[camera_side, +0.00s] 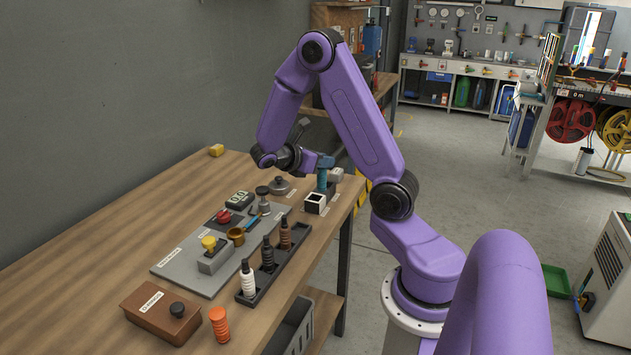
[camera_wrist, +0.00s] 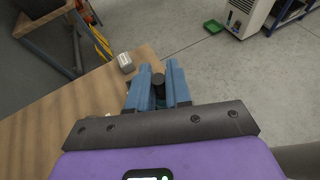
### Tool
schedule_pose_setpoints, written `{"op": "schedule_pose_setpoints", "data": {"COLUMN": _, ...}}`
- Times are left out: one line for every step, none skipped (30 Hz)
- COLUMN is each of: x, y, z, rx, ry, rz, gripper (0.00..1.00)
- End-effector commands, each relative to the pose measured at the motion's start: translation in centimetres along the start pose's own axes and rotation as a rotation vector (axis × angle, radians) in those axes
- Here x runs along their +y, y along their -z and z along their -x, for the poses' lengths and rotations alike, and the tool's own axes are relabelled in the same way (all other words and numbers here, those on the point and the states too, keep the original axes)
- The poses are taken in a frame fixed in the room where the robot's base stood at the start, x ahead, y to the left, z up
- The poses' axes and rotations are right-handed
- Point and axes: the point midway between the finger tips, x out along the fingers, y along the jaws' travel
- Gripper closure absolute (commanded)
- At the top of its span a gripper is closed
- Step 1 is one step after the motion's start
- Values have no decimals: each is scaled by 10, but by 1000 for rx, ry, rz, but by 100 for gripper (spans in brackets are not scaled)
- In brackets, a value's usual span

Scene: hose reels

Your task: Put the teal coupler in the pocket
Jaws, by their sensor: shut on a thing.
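My gripper (camera_side: 322,183) is at the far right end of the bench, with its blue fingers pointing down. In the wrist view the gripper (camera_wrist: 161,82) is shut on the teal coupler (camera_wrist: 158,79), whose dark round top shows between the fingers. The fingers hide most of its body. A small square box with a white rim and dark inside, which looks like the pocket (camera_side: 315,202), stands on the bench just below and slightly left of the fingers in the side view. I cannot tell whether the coupler touches it.
A grey mat (camera_side: 180,267) holds a red knob (camera_side: 224,216) and other fittings. A black rack (camera_side: 277,264) holds several bottles. A brown box (camera_side: 160,311) and an orange ribbed piece (camera_side: 219,325) are near the front. A pale block (camera_wrist: 126,62) stands near the gripper.

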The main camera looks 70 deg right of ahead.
Motion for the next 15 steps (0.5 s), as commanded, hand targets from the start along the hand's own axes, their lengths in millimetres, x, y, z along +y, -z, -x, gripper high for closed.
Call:
{"op": "schedule_pose_setpoints", "data": {"x": 5, "y": 7, "z": -5, "rx": -1, "ry": 3, "rz": 4, "gripper": 100}}
{"op": "schedule_pose_setpoints", "data": {"x": 8, "y": 10, "z": -8, "rx": 0, "ry": 2, "rz": 3, "gripper": 100}}
{"op": "schedule_pose_setpoints", "data": {"x": 12, "y": 14, "z": -10, "rx": 0, "ry": 2, "rz": 3, "gripper": 100}}
{"op": "schedule_pose_setpoints", "data": {"x": 16, "y": 18, "z": -13, "rx": -1, "ry": 1, "rz": 2, "gripper": 100}}
{"op": "schedule_pose_setpoints", "data": {"x": 18, "y": 20, "z": -15, "rx": -1, "ry": 1, "rz": 3, "gripper": 100}}
{"op": "schedule_pose_setpoints", "data": {"x": 22, "y": 24, "z": -18, "rx": -1, "ry": 2, "rz": 3, "gripper": 100}}
{"op": "schedule_pose_setpoints", "data": {"x": 24, "y": 27, "z": -20, "rx": 0, "ry": 2, "rz": 2, "gripper": 100}}
{"op": "schedule_pose_setpoints", "data": {"x": 26, "y": 29, "z": -22, "rx": 0, "ry": 1, "rz": 3, "gripper": 100}}
{"op": "schedule_pose_setpoints", "data": {"x": 29, "y": 31, "z": -23, "rx": 1, "ry": 0, "rz": 1, "gripper": 100}}
{"op": "schedule_pose_setpoints", "data": {"x": 30, "y": 33, "z": -24, "rx": 1, "ry": 0, "rz": 1, "gripper": 100}}
{"op": "schedule_pose_setpoints", "data": {"x": 32, "y": 34, "z": -25, "rx": 0, "ry": -1, "rz": 2, "gripper": 100}}
{"op": "schedule_pose_setpoints", "data": {"x": 33, "y": 35, "z": -26, "rx": 1, "ry": -1, "rz": 1, "gripper": 100}}
{"op": "schedule_pose_setpoints", "data": {"x": 34, "y": 36, "z": -26, "rx": 1, "ry": -2, "rz": 0, "gripper": 100}}
{"op": "schedule_pose_setpoints", "data": {"x": 34, "y": 37, "z": -27, "rx": 1, "ry": -2, "rz": 0, "gripper": 100}}
{"op": "schedule_pose_setpoints", "data": {"x": 36, "y": 38, "z": -28, "rx": 1, "ry": -2, "rz": 0, "gripper": 100}}
